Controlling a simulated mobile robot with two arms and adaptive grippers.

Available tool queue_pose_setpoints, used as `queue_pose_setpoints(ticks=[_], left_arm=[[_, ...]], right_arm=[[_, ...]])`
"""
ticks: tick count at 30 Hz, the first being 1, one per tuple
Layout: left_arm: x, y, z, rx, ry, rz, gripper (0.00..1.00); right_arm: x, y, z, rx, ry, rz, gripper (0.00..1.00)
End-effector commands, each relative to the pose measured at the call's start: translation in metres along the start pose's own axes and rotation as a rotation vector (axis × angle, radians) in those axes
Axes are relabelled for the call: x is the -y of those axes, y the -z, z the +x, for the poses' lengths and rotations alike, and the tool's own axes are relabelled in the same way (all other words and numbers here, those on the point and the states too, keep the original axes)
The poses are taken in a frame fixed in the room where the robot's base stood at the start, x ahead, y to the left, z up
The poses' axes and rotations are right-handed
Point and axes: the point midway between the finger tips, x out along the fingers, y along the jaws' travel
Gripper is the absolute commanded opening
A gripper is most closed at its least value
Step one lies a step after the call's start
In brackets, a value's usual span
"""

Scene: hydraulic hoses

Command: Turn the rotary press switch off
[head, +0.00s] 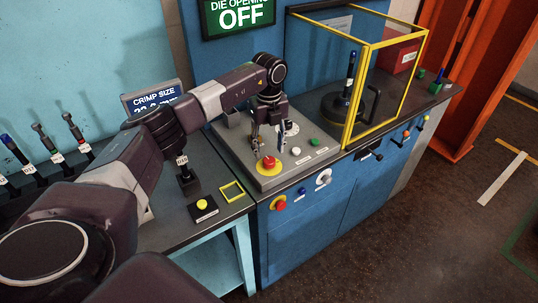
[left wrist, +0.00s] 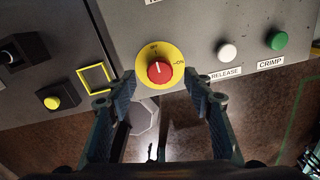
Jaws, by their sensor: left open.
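The rotary switch has a round red knob (head: 269,162) on a yellow disc, on the sloped grey control panel (head: 309,171). In the left wrist view the knob (left wrist: 160,72) shows a white mark pointing roughly up, toward a small label that seems to read OFF; ON is at the right of the yellow disc (left wrist: 147,82). My left gripper (head: 268,150) is open above the panel. Its fingers (left wrist: 160,87) appear on either side of the knob in the wrist view, apart from it; the height gap is hard to judge. My right gripper is not in view.
A white RELEASE button (left wrist: 227,52) and a green CRIMP button (left wrist: 277,40) sit beside the switch. Another red knob (head: 281,205) is on the cabinet front. A yellow-framed clear guard (head: 366,92) stands right of the panel. A yellow button (head: 202,204) is on the left bench.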

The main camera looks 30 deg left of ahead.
Motion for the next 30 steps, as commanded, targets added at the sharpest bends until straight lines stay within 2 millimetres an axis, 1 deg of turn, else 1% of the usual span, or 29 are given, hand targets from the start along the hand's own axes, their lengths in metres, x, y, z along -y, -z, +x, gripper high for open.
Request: queue_pose_setpoints(ticks=[1,6,9,12,17,30], left_arm=[[0.001,-0.001,-0.014,0.003,0.005,0.0,0.47],[0.001,-0.001,-0.049,0.003,0.005,0.0,0.47],[0.001,-0.001,-0.065,0.002,0.004,0.0,0.47],[0.001,0.0,-0.075,0.0,0.002,0.0,0.47],[0.0,0.0,-0.082,0.0,0.002,0.0,0.47],[0.0,0.0,-0.082,0.0,0.001,-0.001,0.47]], right_arm=[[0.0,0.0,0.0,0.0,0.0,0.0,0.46],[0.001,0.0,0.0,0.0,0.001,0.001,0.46],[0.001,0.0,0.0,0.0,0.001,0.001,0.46],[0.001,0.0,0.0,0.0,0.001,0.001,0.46],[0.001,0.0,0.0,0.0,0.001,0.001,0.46],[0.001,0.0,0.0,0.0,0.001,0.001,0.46]])
